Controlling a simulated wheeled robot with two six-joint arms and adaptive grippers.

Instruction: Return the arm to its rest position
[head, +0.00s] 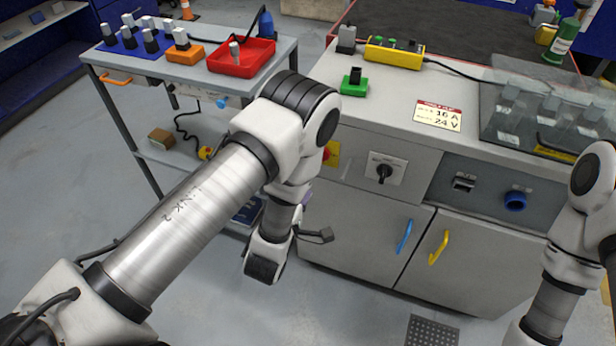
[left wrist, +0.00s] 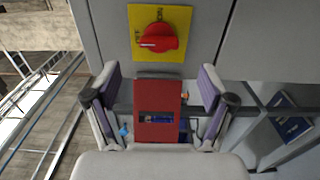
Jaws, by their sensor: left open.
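My left arm (head: 190,225) comes in from the lower left of the head view, bends at a raised elbow and drops in front of the cabinet's left end. Its fingers are hidden behind the arm there. In the left wrist view my left gripper (left wrist: 158,74) is open, its fingers spread wide. A dark red piece (left wrist: 157,95) with a slot shows between them, with a gap on either side; I cannot tell what it is. My right arm (head: 570,240) stands at the right edge; its gripper is out of view.
A grey cabinet (head: 360,222) with a rotary switch (head: 384,173) stands close to the left arm. A red knob (left wrist: 157,38) is just beyond the gripper. A trolley (head: 122,64) carries a red tray (head: 222,64) and an orange block (head: 186,53). Floor is free at left.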

